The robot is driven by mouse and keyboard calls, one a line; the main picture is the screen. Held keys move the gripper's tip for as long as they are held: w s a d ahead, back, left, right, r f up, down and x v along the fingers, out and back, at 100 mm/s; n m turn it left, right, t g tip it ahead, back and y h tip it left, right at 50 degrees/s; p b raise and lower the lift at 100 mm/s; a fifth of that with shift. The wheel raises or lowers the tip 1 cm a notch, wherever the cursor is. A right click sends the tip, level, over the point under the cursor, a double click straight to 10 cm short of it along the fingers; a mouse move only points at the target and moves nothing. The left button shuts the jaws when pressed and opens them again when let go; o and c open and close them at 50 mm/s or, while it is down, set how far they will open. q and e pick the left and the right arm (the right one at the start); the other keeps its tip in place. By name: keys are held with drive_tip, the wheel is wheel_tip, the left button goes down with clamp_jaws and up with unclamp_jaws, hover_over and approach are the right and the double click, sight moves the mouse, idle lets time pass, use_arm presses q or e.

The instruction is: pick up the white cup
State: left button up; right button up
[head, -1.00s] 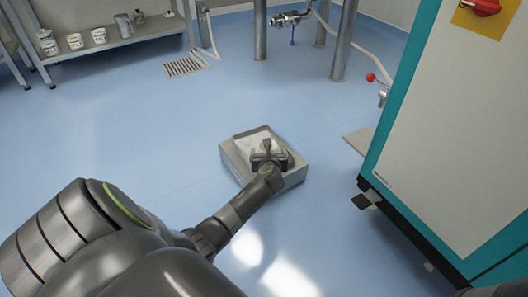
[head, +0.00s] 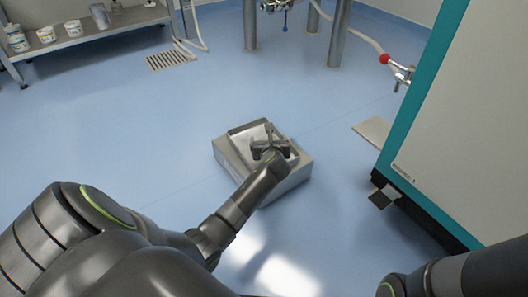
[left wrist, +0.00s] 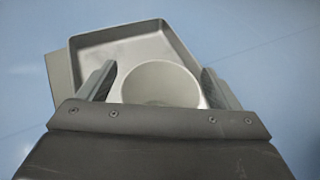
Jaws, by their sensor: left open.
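The white cup (left wrist: 160,85) shows in the left wrist view as a round pale shape between my open fingers, inside the metal tray (left wrist: 125,44). My left gripper (left wrist: 158,82) has one finger on each side of it; I cannot tell whether they touch it. In the head view my left gripper (head: 269,143) is over the tray (head: 227,158), which tops a box-like metal block near the middle of the floor. There the gripper and forearm hide the cup. My right arm enters at the lower right, but its gripper is out of sight.
A teal and white machine (head: 455,130) stands at the right, with a flat light plate (head: 374,132) on the floor beside it. A metal shelf (head: 95,35) with several white containers is at the upper left. Blue floor around the tray is clear.

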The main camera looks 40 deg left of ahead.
use_arm(q)
drive_tip(key=shift+w, duration=0.1)
drive_tip(key=shift+c, duration=0.5)
drive_tip(key=c, duration=0.9)
drive_tip(key=shift+c, duration=0.3)
drive_tip(key=shift+a+r, duration=0.1)
drive_tip(key=shift+r, duration=0.05)
